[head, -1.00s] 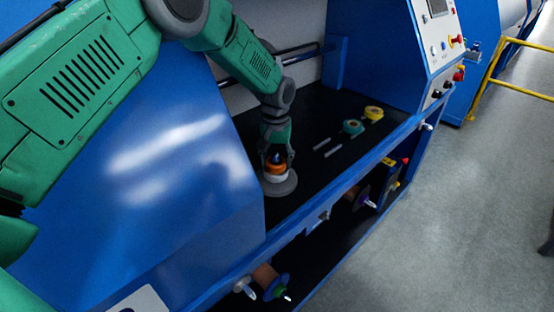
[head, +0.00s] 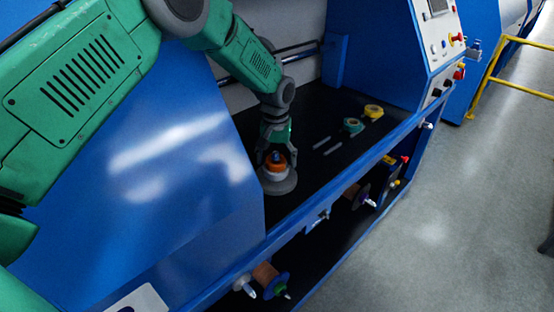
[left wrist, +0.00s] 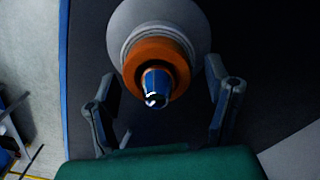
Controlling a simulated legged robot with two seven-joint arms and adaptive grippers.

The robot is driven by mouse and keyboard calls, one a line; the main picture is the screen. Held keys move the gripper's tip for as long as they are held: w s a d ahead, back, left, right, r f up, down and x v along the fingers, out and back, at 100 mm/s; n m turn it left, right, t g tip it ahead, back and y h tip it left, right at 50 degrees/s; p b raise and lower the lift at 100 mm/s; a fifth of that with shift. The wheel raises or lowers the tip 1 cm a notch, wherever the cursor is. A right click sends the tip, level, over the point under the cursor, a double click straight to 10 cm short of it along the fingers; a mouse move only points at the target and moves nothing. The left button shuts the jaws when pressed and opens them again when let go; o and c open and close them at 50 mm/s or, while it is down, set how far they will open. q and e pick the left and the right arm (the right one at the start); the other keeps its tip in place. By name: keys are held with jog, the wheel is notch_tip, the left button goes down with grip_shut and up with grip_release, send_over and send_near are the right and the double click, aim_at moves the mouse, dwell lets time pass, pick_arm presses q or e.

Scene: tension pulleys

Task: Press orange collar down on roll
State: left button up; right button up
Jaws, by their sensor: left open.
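The orange collar (head: 275,165) sits around a blue-tipped spindle on top of the pale roll (head: 278,178), which stands on the black deck. In the left wrist view the orange collar (left wrist: 180,58) rings the blue tip, and the roll (left wrist: 135,42) shows as a grey-white disc behind it. My left gripper (head: 274,155) is open, just above the collar. Its two fingers stand apart on either side of the collar, without visible contact, in the left wrist view (left wrist: 165,112). My right gripper is not in view.
A teal roll (head: 352,126) and a yellow roll (head: 373,111) lie farther back on the deck. A blue rail (head: 340,187) edges the front. A slanted blue panel (head: 180,165) stands at the left. A control panel (head: 441,40) rises at the back right.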

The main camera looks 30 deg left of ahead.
pick_arm(q)
notch_tip(320, 180, up, 12)
jog(key=shift+a+f, duration=0.1)
dwell(0.4)
dwell(0.3)
